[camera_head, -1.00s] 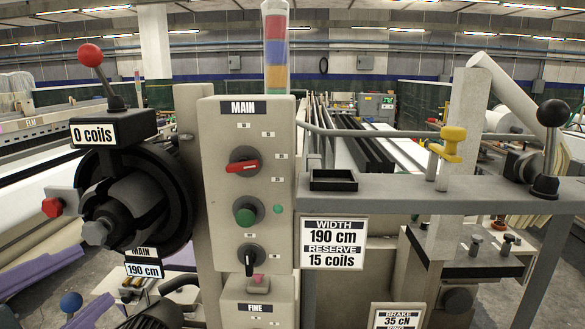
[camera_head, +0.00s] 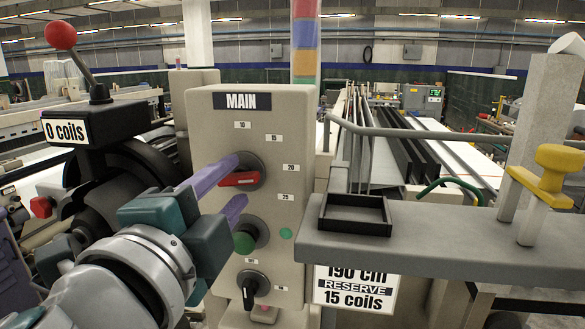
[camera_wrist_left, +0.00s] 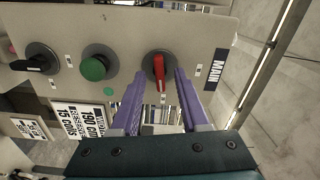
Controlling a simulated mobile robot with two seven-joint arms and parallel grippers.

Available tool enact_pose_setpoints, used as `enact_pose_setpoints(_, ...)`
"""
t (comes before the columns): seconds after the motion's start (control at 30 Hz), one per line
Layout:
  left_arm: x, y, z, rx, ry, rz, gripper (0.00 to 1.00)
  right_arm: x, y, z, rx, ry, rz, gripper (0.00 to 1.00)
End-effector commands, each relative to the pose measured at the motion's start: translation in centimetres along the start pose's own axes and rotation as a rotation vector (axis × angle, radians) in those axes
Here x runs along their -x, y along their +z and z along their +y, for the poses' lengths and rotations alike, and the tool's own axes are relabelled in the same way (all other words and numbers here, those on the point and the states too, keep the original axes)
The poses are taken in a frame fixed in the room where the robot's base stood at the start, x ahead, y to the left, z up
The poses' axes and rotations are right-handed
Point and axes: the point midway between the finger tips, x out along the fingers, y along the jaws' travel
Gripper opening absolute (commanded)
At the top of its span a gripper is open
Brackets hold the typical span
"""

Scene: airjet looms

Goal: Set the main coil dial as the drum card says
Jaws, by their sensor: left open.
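The main coil dial, a red-handled knob (camera_head: 240,179), sits on the beige MAIN panel (camera_head: 205,110), its handle lying nearly level. In the left wrist view, the red handle (camera_wrist_left: 159,72) shows between the spread fingertips (camera_wrist_left: 158,73). The drum (camera_head: 100,190) bears a "0 coils" sign (camera_head: 65,131). My right gripper is not in view.
A green button (camera_head: 244,243), partly behind a finger, and a black knob (camera_head: 250,288) are lower on the panel. A grey rail (camera_head: 440,235) with a black tray (camera_head: 354,213) juts out at right. A red-ball lever (camera_head: 61,36) rises at left.

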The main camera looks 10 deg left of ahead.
Motion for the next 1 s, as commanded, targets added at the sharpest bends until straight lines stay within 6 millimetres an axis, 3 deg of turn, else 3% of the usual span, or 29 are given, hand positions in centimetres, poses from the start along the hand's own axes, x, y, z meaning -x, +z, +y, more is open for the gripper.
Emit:
enact_pose_setpoints(0.13, -1.01, 0.01, -0.07, 0.001, -0.001, 0.0, 0.45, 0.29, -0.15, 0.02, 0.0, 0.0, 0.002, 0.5)
enact_pose_setpoints(0.43, -1.16, 0.03, 0.03, 0.002, 0.0, 0.0, 0.44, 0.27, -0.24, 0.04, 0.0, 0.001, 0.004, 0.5)
enact_pose_setpoints(0.8, -1.14, 0.02, 0.03, 0.002, 0.0, 0.0, 0.02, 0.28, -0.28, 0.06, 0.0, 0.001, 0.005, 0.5)
enact_pose_setpoints(1.0, -1.13, 0.02, 0.03, 0.001, 0.001, 0.0, 0.0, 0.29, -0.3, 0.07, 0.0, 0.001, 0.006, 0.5)
